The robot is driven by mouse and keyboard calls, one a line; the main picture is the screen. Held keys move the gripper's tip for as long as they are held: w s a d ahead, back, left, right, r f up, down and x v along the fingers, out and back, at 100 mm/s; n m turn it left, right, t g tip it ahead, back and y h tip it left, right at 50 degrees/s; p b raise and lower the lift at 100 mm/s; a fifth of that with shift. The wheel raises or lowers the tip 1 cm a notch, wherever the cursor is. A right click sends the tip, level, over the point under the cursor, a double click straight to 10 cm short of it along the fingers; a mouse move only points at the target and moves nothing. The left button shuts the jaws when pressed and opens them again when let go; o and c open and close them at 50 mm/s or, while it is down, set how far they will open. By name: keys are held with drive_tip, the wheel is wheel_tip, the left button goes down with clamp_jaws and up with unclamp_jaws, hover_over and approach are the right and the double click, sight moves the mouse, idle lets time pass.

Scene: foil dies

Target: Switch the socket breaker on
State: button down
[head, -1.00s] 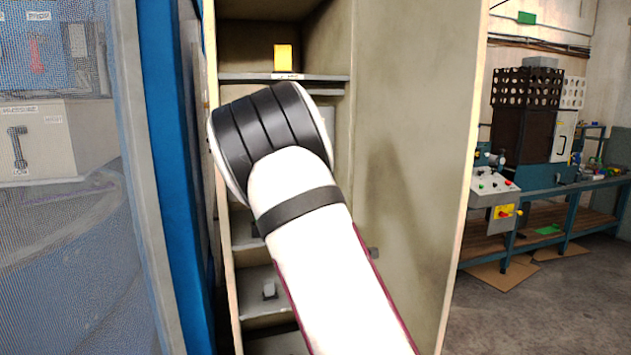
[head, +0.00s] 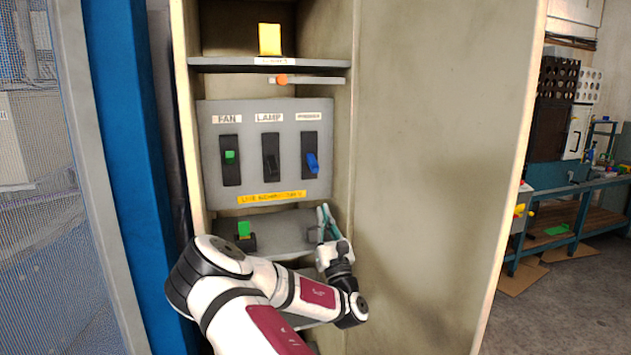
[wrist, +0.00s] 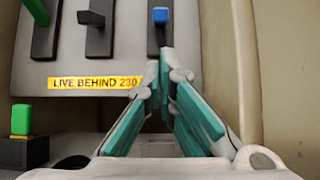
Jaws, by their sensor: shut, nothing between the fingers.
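A grey breaker panel (head: 290,190) inside the cabinet carries three lever switches in black slots. The right switch has a blue lever (head: 312,162), sitting in the lower part of its slot; its label (head: 309,117) is too blurred to read. The blue lever also shows at the top of the wrist view (wrist: 160,16). The other switches are labelled FAN, with a green lever (head: 230,156), and LAMP, with a dark lever (head: 270,165). My gripper (head: 325,210) is shut and empty, pointing up. Its teal fingers (wrist: 166,62) meet just below the blue lever, apparently apart from it.
A yellow block (head: 269,39) stands on the upper shelf (head: 230,65). An orange-knobbed piece (head: 282,79) sits under it. A green-topped switch (head: 244,230) stands on the lower shelf left of my gripper. The cabinet's side wall (head: 430,150) is close on the right.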

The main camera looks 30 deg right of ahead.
drive_tip(key=shift+w+d+r, duration=0.1)
drive_tip(key=shift+w, duration=0.15)
drive_tip(key=x, duration=0.9)
drive_tip(key=shift+w+r+p, duration=0.25)
drive_tip(key=shift+w+p, duration=0.05)
drive_tip(key=shift+s, duration=0.1)
drive_tip(key=shift+s+r+g+p, duration=0.2)
drive_tip(key=shift+g+p, duration=0.1)
drive_tip(key=shift+p, duration=0.3)
